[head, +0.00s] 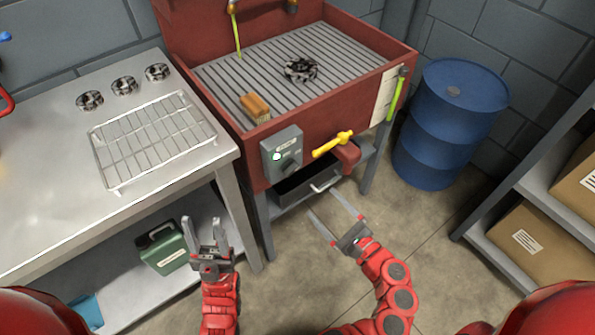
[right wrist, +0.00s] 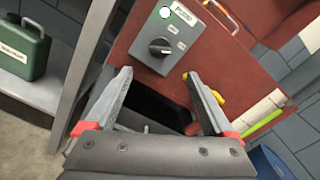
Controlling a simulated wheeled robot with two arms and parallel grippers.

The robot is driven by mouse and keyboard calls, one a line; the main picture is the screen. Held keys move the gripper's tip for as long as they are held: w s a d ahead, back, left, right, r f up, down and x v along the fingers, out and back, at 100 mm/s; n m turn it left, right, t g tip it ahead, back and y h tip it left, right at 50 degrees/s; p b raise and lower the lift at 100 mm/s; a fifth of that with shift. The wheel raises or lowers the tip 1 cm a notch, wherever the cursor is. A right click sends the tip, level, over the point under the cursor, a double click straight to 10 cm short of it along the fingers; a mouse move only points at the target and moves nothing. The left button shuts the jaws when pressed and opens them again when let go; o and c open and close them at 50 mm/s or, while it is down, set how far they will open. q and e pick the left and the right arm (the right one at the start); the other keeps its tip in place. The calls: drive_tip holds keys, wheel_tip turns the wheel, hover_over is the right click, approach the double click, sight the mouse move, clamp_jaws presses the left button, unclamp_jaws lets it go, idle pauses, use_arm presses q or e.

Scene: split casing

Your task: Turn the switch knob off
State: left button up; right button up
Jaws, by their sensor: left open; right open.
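The switch box (head: 281,152) is a grey panel on the front of the red wash basin, with a lit green-white lamp (head: 276,156) and a dark knob (head: 289,164). In the right wrist view the black knob (right wrist: 160,47) shows clearly, with a light pointer mark on it and small labels beside it. My right gripper (head: 335,212) is open and empty, below and to the right of the box, apart from it. In the right wrist view its fingers (right wrist: 158,85) stand spread below the knob. My left gripper (head: 207,228) is open and empty in front of the steel bench.
A yellow-handled valve (head: 333,144) and a red pipe sit right of the box. A dark drawer (head: 305,187) is below it. A blue barrel (head: 450,120) and a shelf with cartons (head: 532,240) stand right. A green case (head: 163,247) sits under the bench.

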sight(294, 172)
drive_tip(key=p+x, duration=0.1)
drive_tip(key=x, duration=1)
drive_tip(key=shift+d, duration=0.1)
drive_tip(key=shift+x, duration=0.75)
drive_tip(key=shift+f, duration=0.1)
